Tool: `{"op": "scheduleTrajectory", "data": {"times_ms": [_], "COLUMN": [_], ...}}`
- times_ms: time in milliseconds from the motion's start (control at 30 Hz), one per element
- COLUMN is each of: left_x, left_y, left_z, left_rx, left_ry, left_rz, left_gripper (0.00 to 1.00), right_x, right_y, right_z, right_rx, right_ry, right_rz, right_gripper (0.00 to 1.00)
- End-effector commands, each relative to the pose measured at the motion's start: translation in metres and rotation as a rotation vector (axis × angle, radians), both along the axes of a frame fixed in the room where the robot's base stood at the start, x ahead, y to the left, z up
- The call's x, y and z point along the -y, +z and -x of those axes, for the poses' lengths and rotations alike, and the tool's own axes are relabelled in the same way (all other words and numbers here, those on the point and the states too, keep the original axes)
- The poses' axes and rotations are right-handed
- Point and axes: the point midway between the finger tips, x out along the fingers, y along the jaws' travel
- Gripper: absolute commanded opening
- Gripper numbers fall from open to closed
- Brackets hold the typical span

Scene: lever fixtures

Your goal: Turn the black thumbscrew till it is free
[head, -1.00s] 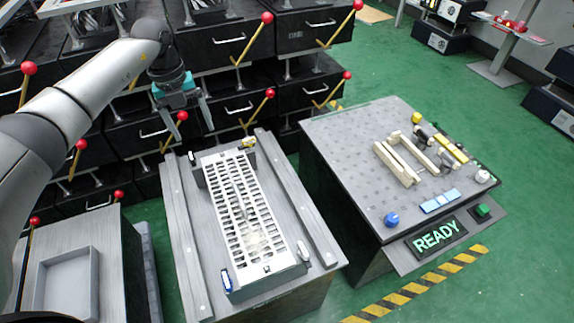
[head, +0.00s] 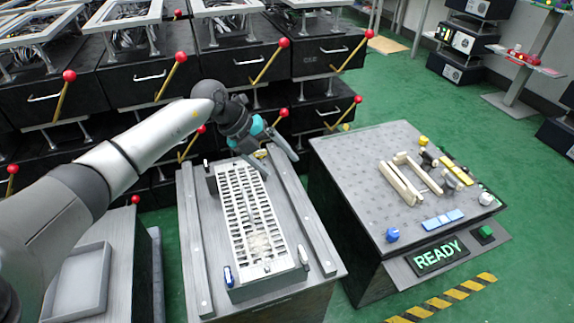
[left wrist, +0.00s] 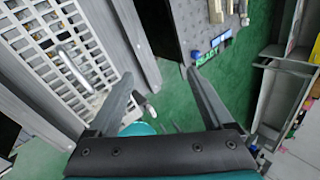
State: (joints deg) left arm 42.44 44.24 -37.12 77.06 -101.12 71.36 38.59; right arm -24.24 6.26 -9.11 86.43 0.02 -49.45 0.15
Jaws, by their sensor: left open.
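The slotted white grate (head: 250,215) lies on a grey bench, with small coloured thumbscrews at its corners. The one at the far left corner (head: 206,164) looks dark, probably the black thumbscrew, but is too small to be sure. A yellow one (head: 261,154) is at the far right corner, a blue one (head: 228,275) near left and a white one (head: 303,256) near right. My left gripper (head: 281,168) is open and empty, above the bench's far right end, right of the dark thumbscrew. Its spread fingers (left wrist: 160,73) show in the left wrist view. My right gripper is not in view.
Raised rails (head: 300,208) flank the grate. A panel table (head: 350,165) with knobs and a READY sign (head: 438,257) stands to the right, across a green floor gap. Black drawer units with red-knobbed levers (head: 283,43) stand behind. An empty tray (head: 80,280) is at left.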

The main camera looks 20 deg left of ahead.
Motion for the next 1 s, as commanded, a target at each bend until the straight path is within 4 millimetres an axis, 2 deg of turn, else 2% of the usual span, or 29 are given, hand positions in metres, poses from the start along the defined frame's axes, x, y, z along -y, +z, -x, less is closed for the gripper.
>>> {"op": "scheduleTrajectory", "data": {"times_ms": [100,233,800,867,967,1000], "left_x": [0.013,0.02,0.025,0.034,0.065,0.081], "left_y": [0.001,0.003,0.003,0.005,0.011,0.016], "left_z": [-0.001,-0.002,-0.002,-0.003,-0.003,-0.003], "left_rx": [0.024,0.041,0.05,0.066,0.122,0.157], "left_ry": [-0.008,-0.012,-0.015,-0.02,-0.028,-0.026], "left_rz": [0.04,0.064,0.079,0.109,0.215,0.278], "left_gripper": [0.85,0.85,0.85,0.85,0.85,0.85], "right_x": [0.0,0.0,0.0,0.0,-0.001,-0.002], "right_y": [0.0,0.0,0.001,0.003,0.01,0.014], "right_z": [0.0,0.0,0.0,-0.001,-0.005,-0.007], "right_rx": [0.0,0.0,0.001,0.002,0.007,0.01], "right_ry": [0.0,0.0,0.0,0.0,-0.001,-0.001], "right_rz": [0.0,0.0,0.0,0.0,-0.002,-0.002], "right_gripper": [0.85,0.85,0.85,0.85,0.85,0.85]}}
